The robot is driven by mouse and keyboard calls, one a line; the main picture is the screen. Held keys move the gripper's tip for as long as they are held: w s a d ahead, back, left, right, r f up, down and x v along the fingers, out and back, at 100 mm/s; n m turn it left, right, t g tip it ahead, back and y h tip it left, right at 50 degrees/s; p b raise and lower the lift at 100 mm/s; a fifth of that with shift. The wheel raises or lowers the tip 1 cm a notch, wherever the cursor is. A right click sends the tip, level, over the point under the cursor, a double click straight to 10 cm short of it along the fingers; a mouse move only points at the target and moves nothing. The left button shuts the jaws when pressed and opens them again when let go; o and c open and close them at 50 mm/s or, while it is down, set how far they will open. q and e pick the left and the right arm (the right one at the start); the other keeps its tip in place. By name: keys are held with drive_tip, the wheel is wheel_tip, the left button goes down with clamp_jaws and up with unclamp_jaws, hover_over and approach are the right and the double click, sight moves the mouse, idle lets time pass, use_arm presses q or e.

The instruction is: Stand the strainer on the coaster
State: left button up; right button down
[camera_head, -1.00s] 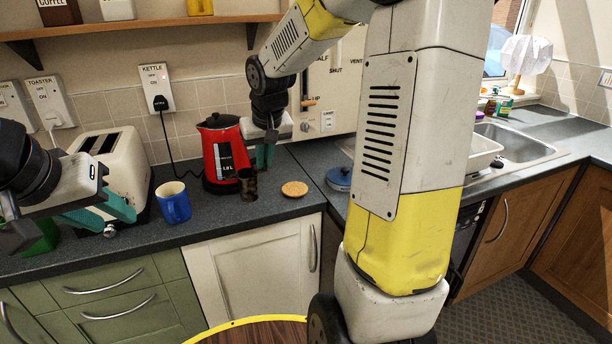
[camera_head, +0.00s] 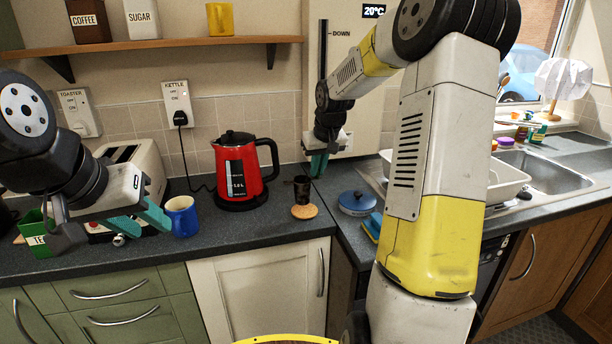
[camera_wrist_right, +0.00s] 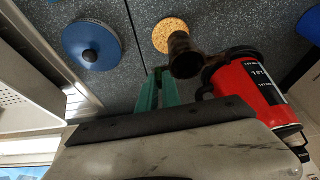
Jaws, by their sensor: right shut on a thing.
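The strainer (camera_head: 302,188) is small, dark and cup-shaped. It appears upright, directly over the round cork coaster (camera_head: 304,211) on the counter; whether its bottom touches cannot be told. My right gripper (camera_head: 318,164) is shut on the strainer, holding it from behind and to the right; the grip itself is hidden. In the right wrist view the strainer (camera_wrist_right: 183,56) is beyond the teal fingertips (camera_wrist_right: 160,88) and overlaps the edge of the coaster (camera_wrist_right: 171,32). My left gripper (camera_head: 158,203) looks open and empty, near the toaster and blue mug.
A red kettle (camera_head: 241,170) stands left of the coaster, close to my right gripper. A blue mug (camera_head: 182,216) and toaster (camera_head: 135,165) are farther left. A blue-lidded pot (camera_head: 357,203) is at the right. The counter in front of the coaster is clear.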

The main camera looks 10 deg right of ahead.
drive_tip(key=shift+w+d, duration=0.35)
drive_tip(key=shift+w, duration=0.15)
drive_tip(key=shift+w+d+f, duration=0.15)
drive_tip(key=shift+f, duration=1.75)
drive_tip(key=c, duration=1.5)
unclamp_jaws()
drive_tip(key=shift+c, duration=0.2)
drive_tip(key=v, duration=1.2)
drive_tip(key=s+a+r, duration=0.3)
drive_tip(key=s, duration=0.4)
drive_tip(key=s+a+r, duration=0.2)
drive_tip(key=s+a, duration=0.1)
drive_tip(key=s, duration=0.3)
drive_tip(key=s+a+f+t+y, duration=0.1)
drive_tip(key=s+a, duration=0.1)
drive_tip(key=s, duration=0.5)
drive_tip(key=s+a+f, duration=0.1)
drive_tip(key=s, duration=0.7)
drive_tip(key=shift+s+a+f+m+t+y, duration=0.2)
drive_tip(key=shift+s+a+m+t+y, duration=0.1)
drive_tip(key=shift+a+m+t+y, duration=0.1)
